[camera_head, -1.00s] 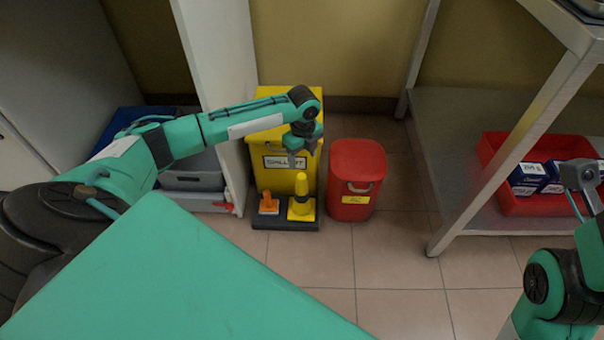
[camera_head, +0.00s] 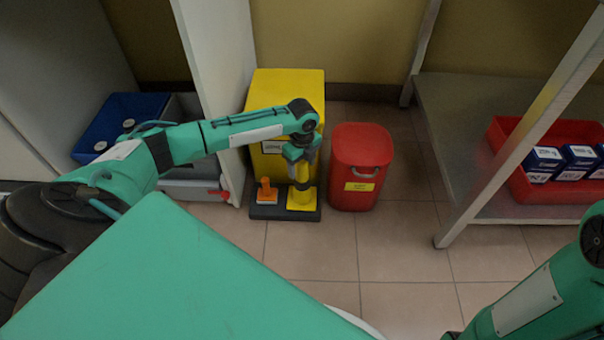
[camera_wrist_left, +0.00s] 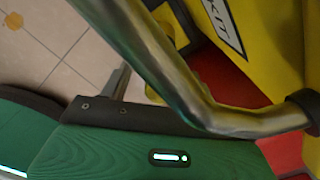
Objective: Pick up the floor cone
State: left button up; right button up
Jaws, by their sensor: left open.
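The yellow floor cone (camera_head: 302,203) stands upright on a black tray (camera_head: 270,213) in front of the yellow spill kit bin (camera_head: 290,90). My left gripper (camera_head: 302,180) is open and directly over the cone, covering its upper part in the head view. Whether its fingers touch the cone is unclear. In the left wrist view, a grey finger (camera_wrist_left: 122,82) shows beside yellow parts that may be the cone, partly hidden behind a metal handle (camera_wrist_left: 165,75). My right arm shows at the lower right, with its gripper out of view.
An orange item (camera_head: 266,190) stands on the tray, left of the cone. A red bin (camera_head: 360,165) stands close on the right. A white cabinet panel (camera_head: 218,60) is at the left, and a metal shelf leg (camera_head: 490,160) at the right. The tiled floor in front is clear.

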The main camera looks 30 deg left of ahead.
pick_arm(q)
jog(key=shift+f, duration=0.4)
grip_shut()
jog(key=shift+r, duration=0.1)
